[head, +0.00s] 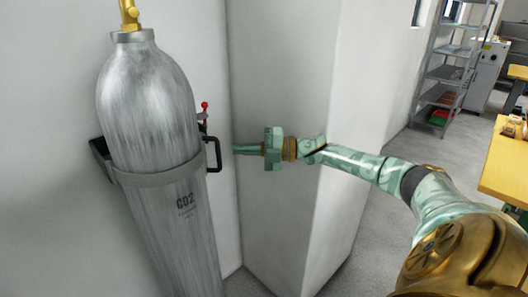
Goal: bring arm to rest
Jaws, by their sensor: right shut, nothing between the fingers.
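My right arm comes in from the lower right and stretches left across the front of the white pillar. My right gripper (242,150) is at its end, pointing left, shut and empty. Its tip is just right of the black handle beside the gas cylinder; I cannot tell whether it touches the handle. My left gripper is not in view.
A grey CO2 cylinder (150,100) with a brass valve (130,14) stands at the left, held by a grey strap (155,176). A black handle (213,155) and a red-tipped lever (204,107) are beside it. A white pillar (275,225), shelf (450,75) and yellow table (503,165) are farther right.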

